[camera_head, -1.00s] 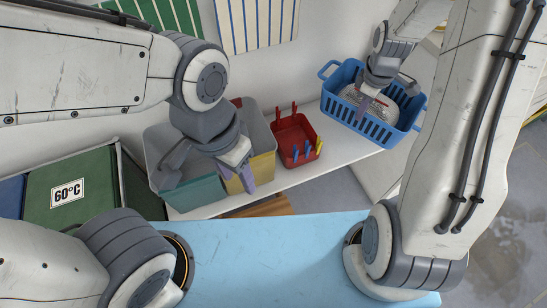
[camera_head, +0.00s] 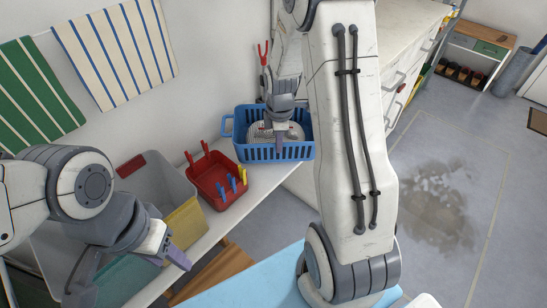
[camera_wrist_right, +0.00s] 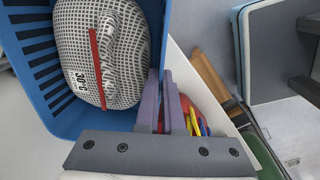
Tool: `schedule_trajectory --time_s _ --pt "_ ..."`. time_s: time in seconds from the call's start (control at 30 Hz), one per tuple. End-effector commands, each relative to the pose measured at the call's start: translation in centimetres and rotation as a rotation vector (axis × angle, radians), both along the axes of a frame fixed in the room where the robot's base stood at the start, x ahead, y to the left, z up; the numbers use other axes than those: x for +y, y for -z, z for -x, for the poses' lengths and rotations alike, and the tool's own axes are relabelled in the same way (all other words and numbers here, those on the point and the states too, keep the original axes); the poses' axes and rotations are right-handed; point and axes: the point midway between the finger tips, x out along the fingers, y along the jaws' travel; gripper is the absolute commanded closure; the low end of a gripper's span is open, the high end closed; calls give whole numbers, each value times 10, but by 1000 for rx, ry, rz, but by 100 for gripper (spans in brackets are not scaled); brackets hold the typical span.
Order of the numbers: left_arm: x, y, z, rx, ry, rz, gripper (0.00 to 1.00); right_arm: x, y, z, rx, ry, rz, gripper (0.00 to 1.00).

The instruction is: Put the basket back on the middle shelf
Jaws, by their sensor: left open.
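The blue slotted basket (camera_head: 300,151) is at the far end of the white ledge (camera_head: 262,180) in the head view. It holds a rounded grey-and-white checked bundle (camera_wrist_right: 75,45) with a red strip and a 30°C mark. My right gripper (camera_head: 281,143) is over its near wall; in the right wrist view the two purple fingers (camera_wrist_right: 161,102) are close together at the basket rim, pinching it. Whether the basket's underside touches the ledge is hidden. My left gripper (camera_head: 128,278) is open and empty, over the grey bin with teal and yellow fronts. No middle shelf can be made out.
A red caddy (camera_head: 208,188) with blue and yellow pegs stands between the bin (camera_head: 160,172) and the basket. A light blue surface (camera_head: 245,290) lies in front. White drawers (camera_head: 400,80) stand behind my right arm.

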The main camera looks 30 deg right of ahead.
Motion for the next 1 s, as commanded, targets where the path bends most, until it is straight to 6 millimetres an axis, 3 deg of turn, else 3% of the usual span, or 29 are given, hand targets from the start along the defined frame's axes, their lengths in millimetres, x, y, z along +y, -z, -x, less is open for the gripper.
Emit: schedule_trajectory --time_s 0.4,0.8,0.83,0.9,1.0 --pt "0 12 0 0 0 0 50 0 45 -1 -2 1 1 100" --pt "0 13 0 0 0 0 50 0 51 -1 -4 1 1 100" --pt "0 12 0 0 0 0 50 0 50 0 -1 1 0 84" --pt "0 12 0 0 0 0 50 0 50 0 -1 1 0 66" --pt "0 12 0 0 0 0 50 0 50 0 -2 1 1 66"
